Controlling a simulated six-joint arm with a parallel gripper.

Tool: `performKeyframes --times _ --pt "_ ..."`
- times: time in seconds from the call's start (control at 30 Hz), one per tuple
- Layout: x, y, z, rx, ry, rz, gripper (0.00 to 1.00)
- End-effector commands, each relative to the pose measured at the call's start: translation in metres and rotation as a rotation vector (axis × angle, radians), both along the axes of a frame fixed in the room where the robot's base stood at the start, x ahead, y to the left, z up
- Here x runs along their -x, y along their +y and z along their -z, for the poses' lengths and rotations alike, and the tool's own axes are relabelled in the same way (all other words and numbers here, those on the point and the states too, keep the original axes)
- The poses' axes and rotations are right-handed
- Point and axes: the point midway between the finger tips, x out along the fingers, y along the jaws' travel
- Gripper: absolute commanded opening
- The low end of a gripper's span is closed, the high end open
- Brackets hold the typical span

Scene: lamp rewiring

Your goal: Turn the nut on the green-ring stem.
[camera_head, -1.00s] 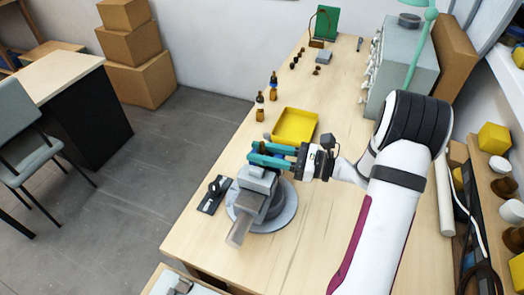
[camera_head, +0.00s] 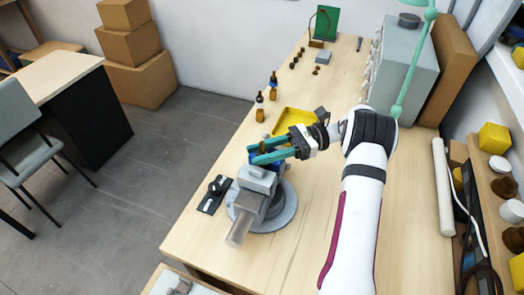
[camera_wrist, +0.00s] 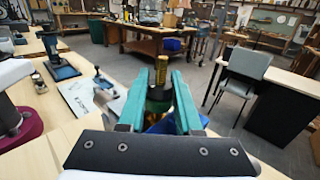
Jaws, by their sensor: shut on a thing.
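My gripper (camera_head: 252,154) has two teal fingers, seen above the grey vise (camera_head: 254,185) and reaching to the left. In the wrist view the fingers (camera_wrist: 159,78) stand on either side of an upright brass stem (camera_wrist: 162,68) with a dark greenish part around its lower end. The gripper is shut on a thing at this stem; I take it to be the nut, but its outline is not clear. The green ring cannot be told apart clearly.
A yellow tray (camera_head: 285,118) lies just behind the gripper. Small bottles (camera_head: 260,114) stand at the table's left edge. A black device (camera_head: 213,192) lies left of the vise's round base (camera_head: 283,212). A grey cabinet (camera_head: 405,80) stands at the back right.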

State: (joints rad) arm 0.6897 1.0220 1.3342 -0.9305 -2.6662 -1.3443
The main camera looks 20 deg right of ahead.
Motion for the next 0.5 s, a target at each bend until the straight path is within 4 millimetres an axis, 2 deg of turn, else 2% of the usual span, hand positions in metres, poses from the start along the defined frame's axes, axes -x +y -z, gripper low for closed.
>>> performKeyframes --times 0.5 --pt "0.0002 0.0004 0.0007 -0.001 0.002 -0.051 0.0"
